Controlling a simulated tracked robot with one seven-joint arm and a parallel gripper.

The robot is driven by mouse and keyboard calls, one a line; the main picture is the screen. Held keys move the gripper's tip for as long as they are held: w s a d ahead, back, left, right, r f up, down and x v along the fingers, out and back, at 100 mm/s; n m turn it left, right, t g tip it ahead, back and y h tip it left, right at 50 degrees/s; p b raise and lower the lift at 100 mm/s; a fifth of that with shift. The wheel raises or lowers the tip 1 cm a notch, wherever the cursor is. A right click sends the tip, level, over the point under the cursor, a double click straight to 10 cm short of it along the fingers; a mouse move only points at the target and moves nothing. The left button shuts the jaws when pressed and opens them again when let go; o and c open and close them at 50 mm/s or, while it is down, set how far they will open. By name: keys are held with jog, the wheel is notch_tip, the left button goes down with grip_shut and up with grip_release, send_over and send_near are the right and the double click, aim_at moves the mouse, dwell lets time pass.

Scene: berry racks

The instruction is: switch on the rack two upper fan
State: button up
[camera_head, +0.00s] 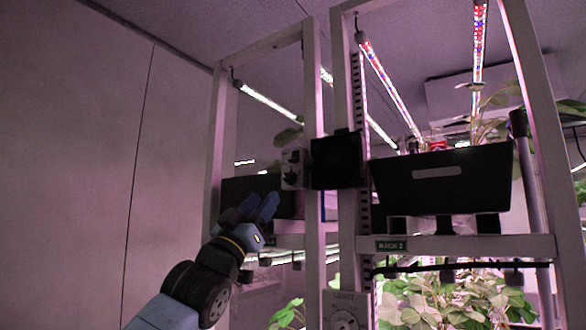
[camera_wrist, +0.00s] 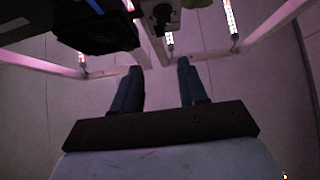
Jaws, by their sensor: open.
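The upper fan is a black square unit (camera_head: 336,160) on the rack's front post in the head view, just above the RACK 2 label (camera_head: 390,246). A small pale switch box (camera_head: 294,168) with dark knobs sits left of the fan. My gripper (camera_head: 261,203) is open and empty, below and left of the box, fingers pointing up toward it. In the wrist view my gripper (camera_wrist: 158,65) has its fingers apart, the switch box (camera_wrist: 160,15) beyond them at the top and the dark fan (camera_wrist: 97,28) at upper left. The switch position is too small to tell.
A black planter (camera_head: 445,180) stands on the rack shelf (camera_head: 460,246) at right. A white dial box (camera_head: 346,310) is on the post lower down. Lit light bars (camera_head: 390,85) hang above. The area before the left wall (camera_head: 70,170) is clear.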

aim_at(291, 162)
jog(key=shift+x, duration=6.8)
